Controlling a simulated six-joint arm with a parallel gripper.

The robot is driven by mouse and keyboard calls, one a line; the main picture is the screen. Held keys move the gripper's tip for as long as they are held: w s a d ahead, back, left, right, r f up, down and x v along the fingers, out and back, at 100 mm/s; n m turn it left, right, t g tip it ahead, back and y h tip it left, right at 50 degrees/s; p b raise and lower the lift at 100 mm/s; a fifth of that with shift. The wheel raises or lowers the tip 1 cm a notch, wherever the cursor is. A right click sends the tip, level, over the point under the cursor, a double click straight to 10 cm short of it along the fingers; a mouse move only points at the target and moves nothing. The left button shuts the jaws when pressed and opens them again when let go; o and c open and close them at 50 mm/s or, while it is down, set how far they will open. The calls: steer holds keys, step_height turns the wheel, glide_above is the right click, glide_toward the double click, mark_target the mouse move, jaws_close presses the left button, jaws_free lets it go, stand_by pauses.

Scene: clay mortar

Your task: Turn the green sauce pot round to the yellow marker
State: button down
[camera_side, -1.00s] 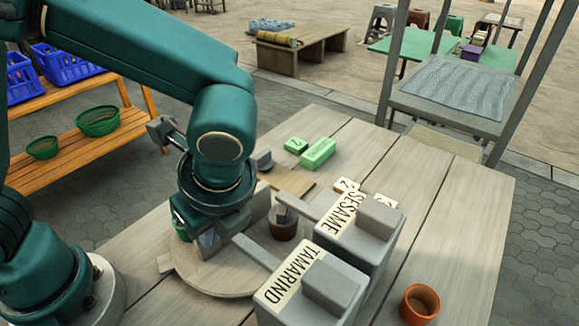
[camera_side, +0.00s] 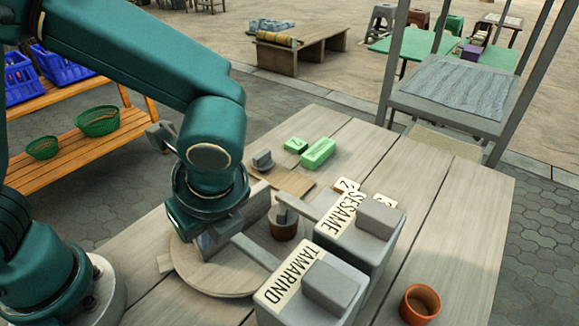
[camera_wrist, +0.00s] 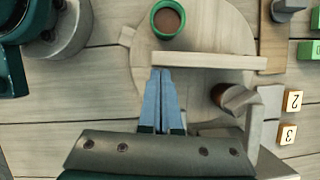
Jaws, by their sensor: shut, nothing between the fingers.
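The green sauce pot (camera_wrist: 167,19), with brown sauce in it, stands on a round wooden turntable (camera_wrist: 140,66) at the top of the wrist view. In the side view my gripper hides it. An upright wooden divider (camera_wrist: 215,62) crosses the turntable. A brown pot (camera_wrist: 230,96) stands on the divider's other side; the side view shows it too (camera_side: 284,231). My gripper (camera_wrist: 160,72) is shut and empty, with its tips close to the divider; I cannot tell if they touch it. I cannot make out a yellow marker in either view.
Grey dispensers labelled TAMARIND (camera_side: 293,285) and SESAME (camera_side: 347,224) reach spouts over the turntable. Number tiles (camera_wrist: 292,101), green blocks (camera_side: 318,153) and a board (camera_side: 288,183) lie behind. An orange cup (camera_side: 420,304) stands at the front right. The table's right side is mostly clear.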

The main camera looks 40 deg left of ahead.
steer(key=shift+s+a+m, duration=0.15)
steer(key=shift+a+m, duration=0.2)
steer(key=shift+m, duration=0.25)
steer(key=shift+s+a+m+t, duration=0.1)
steer(key=shift+a+m+t, duration=0.55)
steer(key=shift+m, duration=0.35)
steer(key=shift+a+m+t+h, duration=0.4)
steer(key=shift+a+m, duration=0.35)
steer(key=shift+m, duration=0.45)
steer(key=shift+a, duration=0.3)
steer(key=shift+w+a, duration=0.2)
